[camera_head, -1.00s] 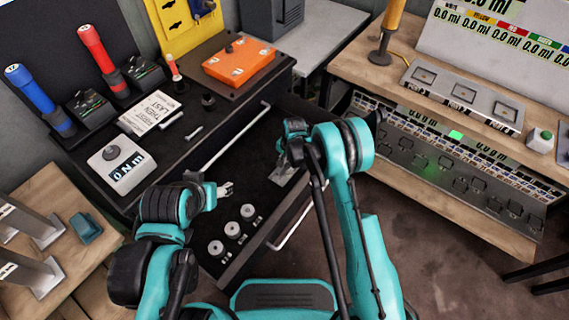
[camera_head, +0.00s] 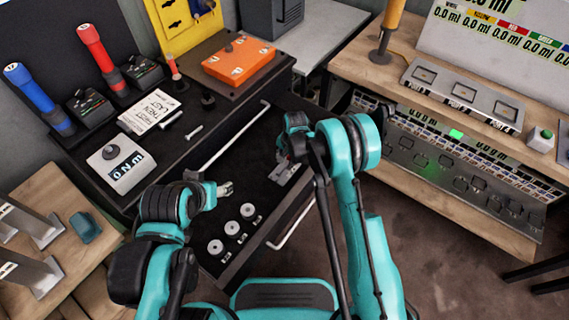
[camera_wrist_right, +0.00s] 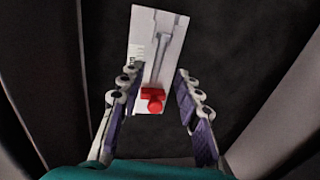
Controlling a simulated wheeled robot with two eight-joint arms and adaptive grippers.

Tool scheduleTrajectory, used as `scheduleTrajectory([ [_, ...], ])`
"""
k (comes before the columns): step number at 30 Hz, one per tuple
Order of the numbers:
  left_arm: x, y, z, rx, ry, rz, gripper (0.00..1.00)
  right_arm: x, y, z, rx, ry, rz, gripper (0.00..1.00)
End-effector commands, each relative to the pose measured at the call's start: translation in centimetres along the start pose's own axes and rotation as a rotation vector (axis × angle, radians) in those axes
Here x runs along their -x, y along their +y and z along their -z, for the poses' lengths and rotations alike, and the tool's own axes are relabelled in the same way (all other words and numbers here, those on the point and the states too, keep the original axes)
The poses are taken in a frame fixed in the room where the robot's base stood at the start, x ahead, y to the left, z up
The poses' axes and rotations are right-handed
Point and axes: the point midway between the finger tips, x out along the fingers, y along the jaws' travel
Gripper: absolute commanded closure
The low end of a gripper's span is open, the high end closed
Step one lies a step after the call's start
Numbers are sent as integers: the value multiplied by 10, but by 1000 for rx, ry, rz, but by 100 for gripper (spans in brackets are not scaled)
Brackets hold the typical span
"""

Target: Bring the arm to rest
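My right gripper (camera_head: 283,156) is over the open dark drawer, fingers pointing down. In the right wrist view its two fingers (camera_wrist_right: 156,78) are spread, with nothing between the pads. A white card with a grey rod-shaped picture or part and a red piece (camera_wrist_right: 152,96) lies below them. In the head view that card (camera_head: 284,172) is partly hidden by the gripper. My left gripper (camera_head: 226,189) is over the left part of the drawer, apart from the rings; its finger gap is too small to judge.
Three pale rings (camera_head: 232,229) lie in the drawer (camera_head: 262,237). Black counter (camera_head: 196,105) behind holds a white box (camera_head: 115,163), a sign (camera_head: 150,110) and an orange box (camera_head: 239,60). A wooden shelf unit (camera_head: 375,70) stands right. Floor at lower right is mostly clear.

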Motion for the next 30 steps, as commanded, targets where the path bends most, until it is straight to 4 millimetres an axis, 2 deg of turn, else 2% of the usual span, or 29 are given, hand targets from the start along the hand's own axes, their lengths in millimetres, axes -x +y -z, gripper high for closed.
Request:
scheduleTrajectory([
  [3, 0, 0, 0, 0, 0, 0, 42, 29, 0, 0, 0, 0, 0, 66],
  [10, 0, 0, 0, 0, 0, 0, 42, 74, 0, 0, 0, 0, 0, 66],
  [15, 0, 0, 0, 0, 0, 0, 42, 91, 0, 0, 0, 0, 0, 66],
  [25, 0, 0, 0, 0, 0, 0, 42, 99, 1, 0, 3, 3, 2, 66],
  [28, 0, 0, 0, 0, 0, 0, 42, 119, 7, 1, 24, 19, 13, 66],
  [30, 0, 0, 0, 0, 0, 0, 42, 144, 15, 1, 53, 40, 26, 66],
])
